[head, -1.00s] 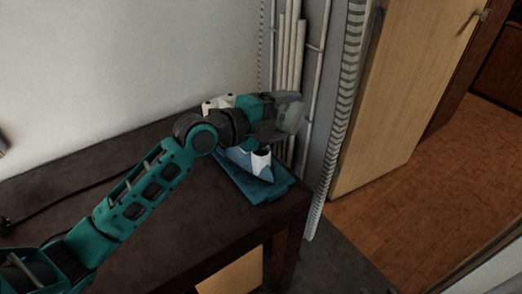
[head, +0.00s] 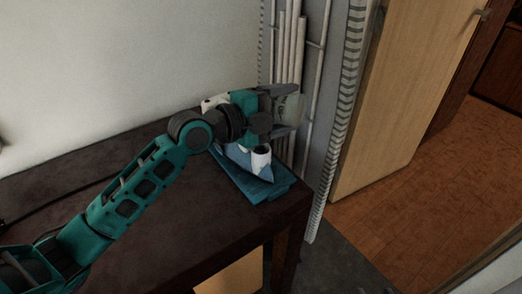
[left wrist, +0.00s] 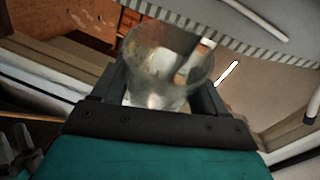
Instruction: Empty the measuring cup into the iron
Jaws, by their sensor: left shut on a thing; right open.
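The iron (head: 238,156) is blue and white and rests on a blue tray-like base (head: 271,190) at the table's right end. A white round opening (head: 261,159) stands up at its near end. My left gripper (head: 285,108) is above the iron and shut on the clear measuring cup (head: 291,109). In the left wrist view the cup (left wrist: 165,65) sits between the two fingers with its round rim toward the camera. I cannot tell whether it holds liquid. My arm hides part of the iron.
The dark table (head: 190,225) has free room at its front and left. A cable (head: 60,200) runs along its left part. White vertical pipes (head: 290,50) stand close behind the cup. A wooden door (head: 385,100) is to the right.

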